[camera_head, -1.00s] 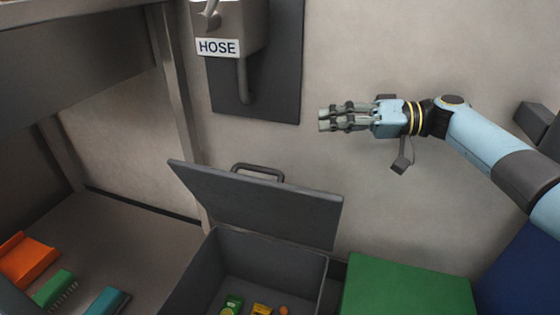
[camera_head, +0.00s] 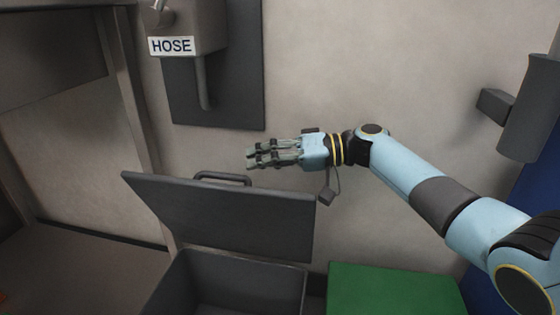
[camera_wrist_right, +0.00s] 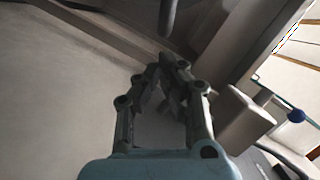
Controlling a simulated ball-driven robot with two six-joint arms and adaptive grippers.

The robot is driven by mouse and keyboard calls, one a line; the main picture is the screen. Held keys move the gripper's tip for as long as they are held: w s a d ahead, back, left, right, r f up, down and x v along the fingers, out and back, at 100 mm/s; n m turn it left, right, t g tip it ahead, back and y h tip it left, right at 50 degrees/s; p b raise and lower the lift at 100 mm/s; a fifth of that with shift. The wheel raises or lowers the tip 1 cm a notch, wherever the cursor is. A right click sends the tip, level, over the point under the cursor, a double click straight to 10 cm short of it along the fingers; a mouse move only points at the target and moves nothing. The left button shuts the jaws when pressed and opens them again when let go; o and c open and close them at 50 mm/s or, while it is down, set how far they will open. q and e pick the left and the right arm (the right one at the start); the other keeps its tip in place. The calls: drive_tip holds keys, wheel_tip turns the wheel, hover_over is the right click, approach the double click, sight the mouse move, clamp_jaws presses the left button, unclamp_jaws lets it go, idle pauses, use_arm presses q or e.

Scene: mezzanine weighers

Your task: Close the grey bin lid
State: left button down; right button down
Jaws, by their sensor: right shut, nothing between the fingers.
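The grey bin (camera_head: 225,285) stands at the bottom middle of the head view. Its grey lid (camera_head: 220,213) is open, tilted up toward the wall, with a handle (camera_head: 223,178) on its upper edge. My right gripper (camera_head: 250,159) is shut and empty, just above and to the right of the handle in the picture, apart from it as far as I can tell. In the right wrist view its fingers (camera_wrist_right: 166,75) come together with nothing between them. My left gripper is not in view.
A hose box labelled HOSE (camera_head: 185,28) hangs on a dark wall panel (camera_head: 225,100) above the lid. A green box (camera_head: 390,292) stands right of the bin. A shelf frame (camera_head: 130,110) rises at left. A grey wall fixture (camera_head: 527,108) is at far right.

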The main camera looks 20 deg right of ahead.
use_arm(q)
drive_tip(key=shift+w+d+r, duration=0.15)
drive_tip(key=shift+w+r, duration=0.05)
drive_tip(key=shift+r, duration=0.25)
use_arm(e)
drive_tip(key=shift+x, duration=1.35)
